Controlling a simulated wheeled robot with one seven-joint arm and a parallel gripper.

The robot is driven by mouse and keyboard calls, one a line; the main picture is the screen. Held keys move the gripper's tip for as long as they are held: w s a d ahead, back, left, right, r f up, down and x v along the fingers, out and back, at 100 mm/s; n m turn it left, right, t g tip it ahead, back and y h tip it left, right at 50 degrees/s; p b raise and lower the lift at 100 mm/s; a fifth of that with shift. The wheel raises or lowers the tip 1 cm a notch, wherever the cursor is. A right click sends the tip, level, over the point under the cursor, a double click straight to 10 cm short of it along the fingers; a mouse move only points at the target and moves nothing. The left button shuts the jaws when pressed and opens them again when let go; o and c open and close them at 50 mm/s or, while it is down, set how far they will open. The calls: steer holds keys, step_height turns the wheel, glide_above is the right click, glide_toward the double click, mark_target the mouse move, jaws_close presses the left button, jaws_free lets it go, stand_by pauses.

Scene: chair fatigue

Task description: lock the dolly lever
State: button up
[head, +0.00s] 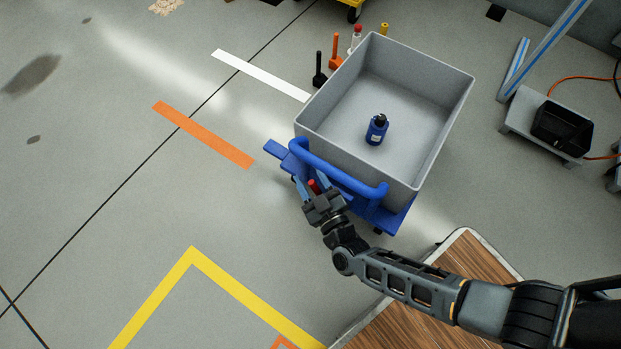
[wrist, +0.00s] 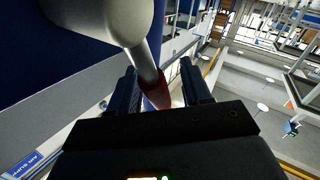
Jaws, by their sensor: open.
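The blue dolly (head: 385,218) carries a grey bin and has a blue push handle (head: 340,177). Its lever has a red tip (head: 314,187), which shows low on the handle side. In the wrist view the lever is a grey rod with a red end (wrist: 155,91), running down between my fingers. My gripper (head: 312,183) is open at the lever, with one finger on each side of the red end. In the wrist view the gripper (wrist: 162,84) shows gaps beside the lever; I cannot tell whether either finger touches it. The lever's pivot is hidden in the head view.
The grey bin (head: 448,120) holds a blue bottle (head: 376,131). Several coloured posts, one orange (head: 335,53), stand behind the bin. A wooden-topped platform (head: 455,265) lies below my arm. The floor left of the dolly is clear, with painted stripes.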

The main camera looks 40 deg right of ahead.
steer(key=shift+c, duration=0.4)
jaws_close()
